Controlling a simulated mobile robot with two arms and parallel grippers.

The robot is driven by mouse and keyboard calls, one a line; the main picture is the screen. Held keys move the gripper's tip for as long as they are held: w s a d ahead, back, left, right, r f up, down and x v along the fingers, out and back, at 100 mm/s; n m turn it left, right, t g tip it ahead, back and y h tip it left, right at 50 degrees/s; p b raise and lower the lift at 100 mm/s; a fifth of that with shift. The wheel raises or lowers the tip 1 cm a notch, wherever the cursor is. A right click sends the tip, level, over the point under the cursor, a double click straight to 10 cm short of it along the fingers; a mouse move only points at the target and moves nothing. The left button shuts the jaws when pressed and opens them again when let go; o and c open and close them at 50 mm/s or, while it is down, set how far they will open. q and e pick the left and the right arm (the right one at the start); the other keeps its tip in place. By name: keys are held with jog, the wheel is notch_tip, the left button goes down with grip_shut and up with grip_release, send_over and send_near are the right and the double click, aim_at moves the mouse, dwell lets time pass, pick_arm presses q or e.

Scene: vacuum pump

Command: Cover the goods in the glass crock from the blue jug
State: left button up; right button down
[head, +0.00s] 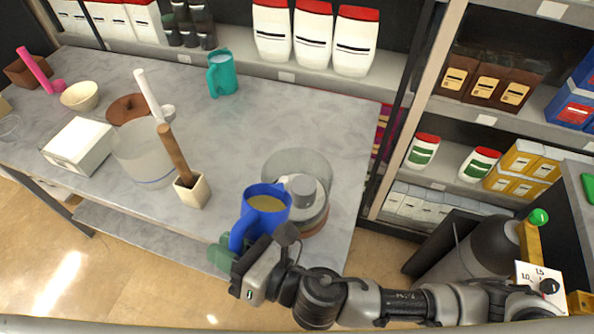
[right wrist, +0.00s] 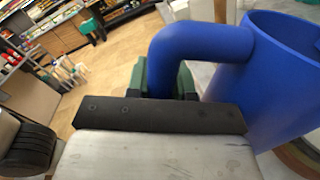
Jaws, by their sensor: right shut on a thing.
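The blue jug (head: 268,204) is upright with pale yellow liquid inside, its opening facing up. My right gripper (head: 234,250) is shut on the jug's handle, at the table's front edge. In the right wrist view the blue handle (right wrist: 205,42) runs between the green fingers (right wrist: 165,78). A clear round glass vessel (head: 298,160), which looks like the glass crock, stands just behind and right of the jug. A grey round piece with a knob (head: 303,189) shows in it, with brown below. The jug hides part of it; I cannot tell whether they touch. My left gripper is out of view.
A clear tub (head: 143,158), a cream pot with a wooden-handled tool (head: 191,190), a white box (head: 79,145) and a bowl (head: 80,96) stand at left. A teal jug (head: 222,76) stands at the back. The middle of the table (head: 250,130) is clear. Shelves stand behind.

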aim_at(246, 231)
jog(key=shift+w+d+r+m+p, duration=0.15)
jog(key=shift+w+r+p, duration=0.1)
jog(key=shift+r, duration=0.3)
jog(key=shift+w+r+m+p, duration=0.15)
jog(key=shift+r+p, duration=0.1)
jog(key=shift+r, duration=0.25)
jog(key=shift+w+d+r+m, duration=0.25)
jog(key=shift+w+r+m, duration=0.1)
jog(key=shift+r+m, duration=0.2)
jog(key=shift+w+d+r+m+p, duration=0.25)
jog(key=shift+w+r+m+p, duration=0.25)
jog(key=shift+r, duration=0.25)
jog(key=shift+w+d+r+m+p, duration=0.15)
jog(key=shift+w+r+m, duration=0.1)
jog(key=shift+r+m, duration=0.2)
jog(key=shift+w+d+r+m+p, duration=0.1)
jog(key=shift+w+r+m+p, duration=0.15)
jog(key=shift+r, duration=0.3)
jog(key=shift+w+m, duration=0.1)
jog(key=shift+m, duration=0.25)
